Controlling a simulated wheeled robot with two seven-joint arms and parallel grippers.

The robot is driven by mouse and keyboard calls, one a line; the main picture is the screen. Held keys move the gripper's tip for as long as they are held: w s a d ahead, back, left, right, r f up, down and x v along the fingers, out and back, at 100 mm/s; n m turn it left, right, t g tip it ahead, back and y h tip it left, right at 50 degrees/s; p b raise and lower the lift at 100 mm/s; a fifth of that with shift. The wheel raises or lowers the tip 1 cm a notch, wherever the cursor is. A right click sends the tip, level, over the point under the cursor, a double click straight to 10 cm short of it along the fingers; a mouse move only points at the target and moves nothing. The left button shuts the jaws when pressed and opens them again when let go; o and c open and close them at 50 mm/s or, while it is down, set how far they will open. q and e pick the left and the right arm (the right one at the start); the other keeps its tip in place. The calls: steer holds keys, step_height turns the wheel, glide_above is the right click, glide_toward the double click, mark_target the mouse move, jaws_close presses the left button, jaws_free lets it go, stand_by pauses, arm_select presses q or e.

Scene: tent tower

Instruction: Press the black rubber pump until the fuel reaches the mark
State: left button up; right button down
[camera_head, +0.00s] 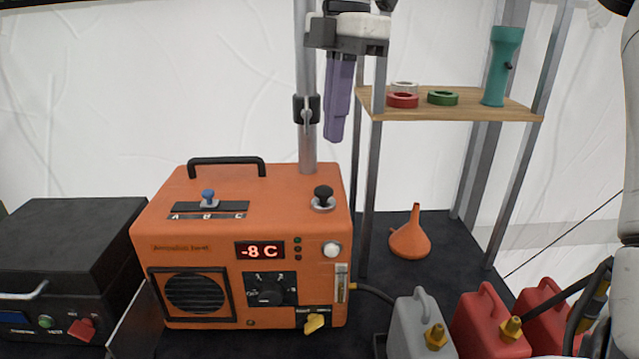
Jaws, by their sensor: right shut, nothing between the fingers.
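The black rubber pump (323,193) is a dark knob on a silver ring. It stands on the top right of the orange heater (190,235). A small clear upright gauge (341,283) sits at the right edge of the heater's front; its fuel level and mark are too small to read. My right gripper (334,136) hangs from the top of the view with its purple fingers pointing down. It is shut and empty, above the pump and apart from it in the picture. My left gripper is not in view.
A grey upright pipe (307,60) rises behind the pump, close to my right gripper. A black handle (226,161) stands on the heater. A shelf (460,112) with tape rolls and a teal torch (502,65) is at right. An orange funnel (410,240) and fuel cans (415,325) stand below it.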

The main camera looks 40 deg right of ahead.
mark_target(324, 194)
steer(key=shift+w+a+f, duration=0.1)
steer(key=shift+a+f, duration=0.1)
steer(key=shift+f, duration=1.6)
steer(key=shift+w+a+f, duration=0.1)
steer(key=shift+a+f, duration=0.05)
steer(key=shift+f, duration=1.6)
